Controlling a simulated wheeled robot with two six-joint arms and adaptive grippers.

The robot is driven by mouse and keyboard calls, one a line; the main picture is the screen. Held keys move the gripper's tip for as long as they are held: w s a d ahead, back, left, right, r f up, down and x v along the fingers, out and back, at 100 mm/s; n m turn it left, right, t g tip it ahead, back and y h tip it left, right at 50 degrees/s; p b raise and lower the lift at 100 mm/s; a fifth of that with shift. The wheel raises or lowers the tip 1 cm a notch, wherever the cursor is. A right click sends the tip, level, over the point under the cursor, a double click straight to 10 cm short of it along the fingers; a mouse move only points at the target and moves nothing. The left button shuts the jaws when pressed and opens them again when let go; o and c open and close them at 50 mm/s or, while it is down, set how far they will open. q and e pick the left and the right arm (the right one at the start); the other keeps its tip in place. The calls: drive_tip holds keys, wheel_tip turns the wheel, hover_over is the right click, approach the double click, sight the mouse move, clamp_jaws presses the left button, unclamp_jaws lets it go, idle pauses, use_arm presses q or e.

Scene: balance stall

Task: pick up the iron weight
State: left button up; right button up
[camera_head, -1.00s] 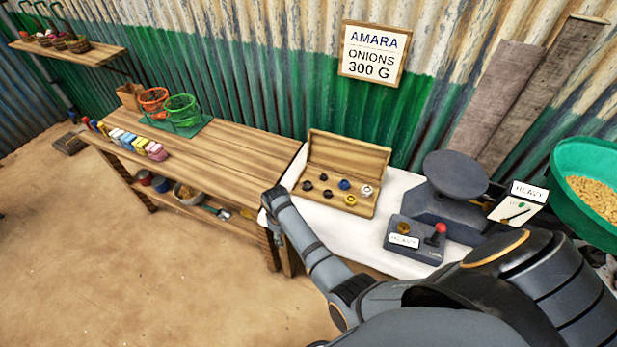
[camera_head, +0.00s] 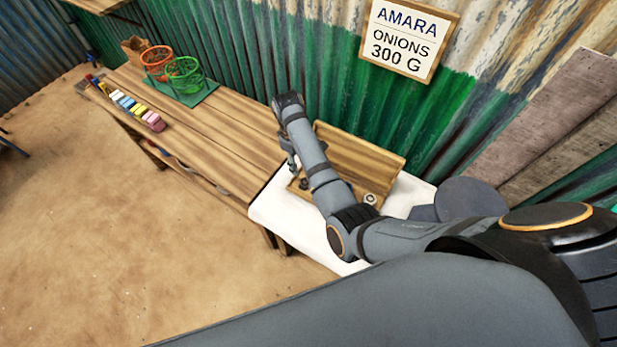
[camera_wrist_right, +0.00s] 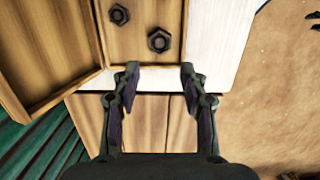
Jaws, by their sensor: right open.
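Dark iron-looking hex nuts serve as weights in an open wooden box. The right wrist view shows a larger one (camera_wrist_right: 159,40) and a smaller one (camera_wrist_right: 119,14) on its floor; which is the iron weight I cannot tell. One dark nut (camera_head: 304,184) also shows beside my arm in the head view. My right gripper (camera_wrist_right: 160,72) is open and empty, fingertips by the box edge, with the larger nut just beyond the gap between them. In the head view my right arm hides much of the box (camera_head: 365,150). My left gripper is not in view.
A silver weight (camera_head: 370,199) lies at the box's right. The box stands on a white tabletop (camera_head: 270,210). A grey scale pan (camera_head: 470,196) is to the right. A wooden bench (camera_head: 225,130) adjoins at left. Corrugated wall (camera_head: 300,60) rises behind.

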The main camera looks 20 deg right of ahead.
hover_over(302, 181)
wheel_tip(302, 181, down, 4)
drive_tip(key=shift+f, duration=0.1)
drive_tip(key=shift+w+d+f, duration=0.1)
drive_tip(key=shift+d+f, duration=0.1)
drive_tip(key=shift+f, duration=0.1)
drive_tip(key=f, duration=0.5)
drive_tip(key=shift+s+d, duration=0.15)
drive_tip(key=shift+s, duration=0.2)
drive_tip(key=shift+r, duration=0.15)
clamp_jaws()
